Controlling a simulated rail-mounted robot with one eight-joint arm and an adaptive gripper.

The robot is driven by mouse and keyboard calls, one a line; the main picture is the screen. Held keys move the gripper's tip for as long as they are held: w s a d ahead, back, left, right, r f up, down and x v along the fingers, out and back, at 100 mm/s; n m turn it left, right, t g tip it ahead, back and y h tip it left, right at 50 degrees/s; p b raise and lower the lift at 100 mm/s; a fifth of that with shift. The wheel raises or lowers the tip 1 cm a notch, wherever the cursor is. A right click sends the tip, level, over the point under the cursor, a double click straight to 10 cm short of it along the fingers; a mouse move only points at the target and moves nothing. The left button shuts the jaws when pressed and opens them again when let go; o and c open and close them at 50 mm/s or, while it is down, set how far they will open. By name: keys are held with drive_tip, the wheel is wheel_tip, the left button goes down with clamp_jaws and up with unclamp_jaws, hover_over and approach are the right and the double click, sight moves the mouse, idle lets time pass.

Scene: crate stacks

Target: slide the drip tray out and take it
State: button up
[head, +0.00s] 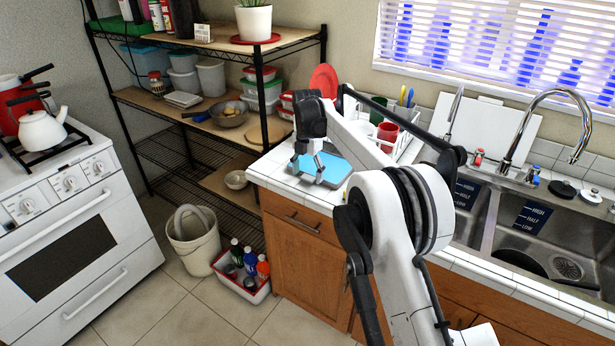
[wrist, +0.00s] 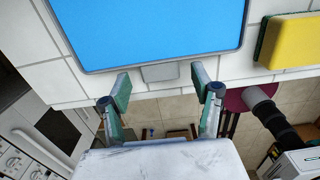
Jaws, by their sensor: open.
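The drip tray (wrist: 150,30) is a flat blue tray with a thin grey rim and a small grey tab (wrist: 160,73) on its near edge. In the head view the tray (head: 332,168) lies on the white tiled counter near its left end, partly hidden by my arm. My gripper (wrist: 160,87) is open and empty, at the counter's edge. Its two fingertips stand on either side of the tab, with a gap on both sides. In the head view my gripper (head: 308,170) points down at the tray's left side.
A white dish rack with a red cup (head: 387,133) stands right of the tray. A yellow sponge (wrist: 288,42) lies right of the tray in the wrist view. Shelving (head: 150,98) stands left of the counter; a bucket (head: 194,240) and a bottle crate (head: 243,284) sit on the floor.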

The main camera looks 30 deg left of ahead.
wheel_tip(320, 180, up, 10)
drive_tip(key=shift+r, duration=0.2)
idle(0.4)
